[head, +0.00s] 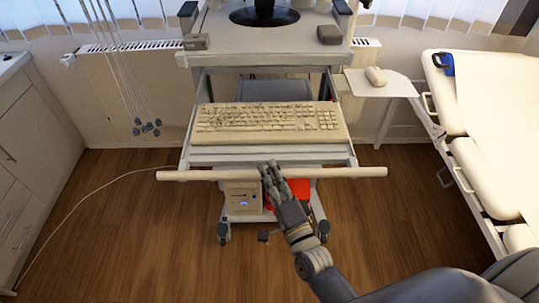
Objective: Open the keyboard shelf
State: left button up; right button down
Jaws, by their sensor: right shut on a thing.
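The keyboard shelf (172,160) is a grey sliding tray under the cart's top, and it stands out toward me on its side rails. A beige keyboard (268,121) lies on it. A long pale handle bar (340,172) runs across the shelf's front. My right gripper (268,171) comes up from the lower right and is shut on the handle bar near its middle. Its fingers hide a short part of the bar. My left gripper is not in view.
The wheeled cart (250,40) carries a monitor base (264,16). A small side tray (380,84) holds a pale mouse. A padded bed (492,180) stands at right, cabinets (30,165) at left. A white cable (75,212) lies on the floor.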

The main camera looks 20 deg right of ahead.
jog(key=shift+s+a, duration=0.2)
jog(key=shift+s, duration=0.4)
jog(key=shift+s+a, duration=0.15)
jog(key=shift+s, duration=0.45)
jog(key=c, duration=1.4)
grip_release()
jog(key=shift+w, duration=0.1)
jog(key=shift+c, duration=0.2)
jog(key=v, duration=1.2)
jog(key=shift+f, duration=0.15)
